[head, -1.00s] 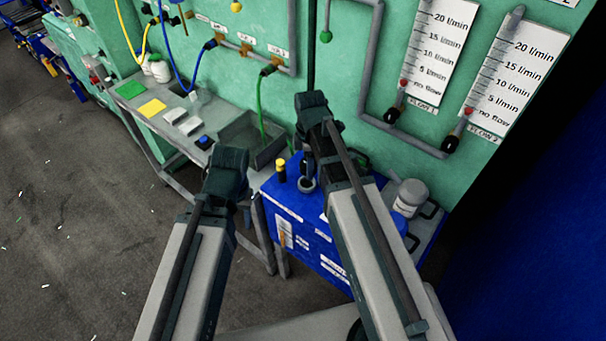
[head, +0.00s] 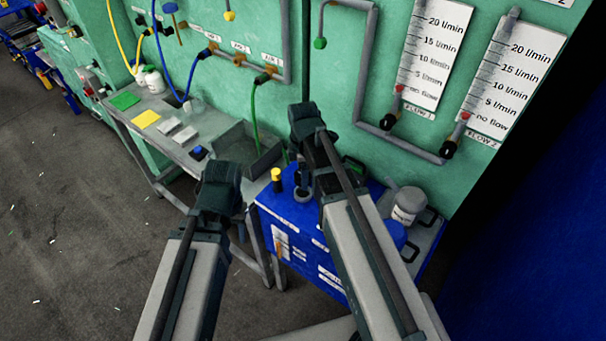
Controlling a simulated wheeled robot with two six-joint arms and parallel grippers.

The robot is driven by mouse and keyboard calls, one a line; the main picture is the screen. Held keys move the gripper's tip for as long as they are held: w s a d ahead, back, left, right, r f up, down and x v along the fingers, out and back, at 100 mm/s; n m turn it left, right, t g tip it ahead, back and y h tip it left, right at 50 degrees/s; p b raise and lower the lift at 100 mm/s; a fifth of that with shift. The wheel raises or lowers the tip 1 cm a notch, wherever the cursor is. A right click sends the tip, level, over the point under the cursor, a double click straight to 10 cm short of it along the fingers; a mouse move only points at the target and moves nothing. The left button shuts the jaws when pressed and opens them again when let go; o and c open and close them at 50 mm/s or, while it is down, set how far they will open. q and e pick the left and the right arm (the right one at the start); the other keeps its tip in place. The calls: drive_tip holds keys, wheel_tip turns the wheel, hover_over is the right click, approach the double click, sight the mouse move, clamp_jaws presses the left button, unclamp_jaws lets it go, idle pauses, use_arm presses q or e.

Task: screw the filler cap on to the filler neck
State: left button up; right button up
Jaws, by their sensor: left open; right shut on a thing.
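The filler neck (head: 303,195) is a short grey ring on top of the blue tank (head: 300,212). My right gripper (head: 302,174) points down over the neck and is shut on a small dark thing, which looks like the filler cap. Its own wrist and the small scale hide most of it, and I cannot tell whether the cap touches the neck. My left gripper (head: 238,208) is open, left of the tank and apart from it. Its fingers are mostly hidden behind its wrist.
A yellow-topped black plug (head: 277,178) stands on the tank just left of the neck. A white jar with a grey lid (head: 408,204) stands at the right. A grey bench (head: 215,125) with a sink runs along the green wall (head: 340,70). The floor at left is clear.

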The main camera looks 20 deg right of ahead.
drive_tip(key=shift+f+b, duration=1.45)
drive_tip(key=shift+f, duration=0.4)
drive_tip(key=shift+f+b, duration=0.85)
drive_tip(key=shift+b, duration=0.05)
drive_tip(key=o, duration=1.6)
drive_tip(key=shift+c, duration=0.2)
drive_tip(key=shift+r, duration=0.15)
wheel_tip(320, 180, up, 14)
drive_tip(key=p, duration=1.4)
drive_tip(key=shift+f, duration=0.2)
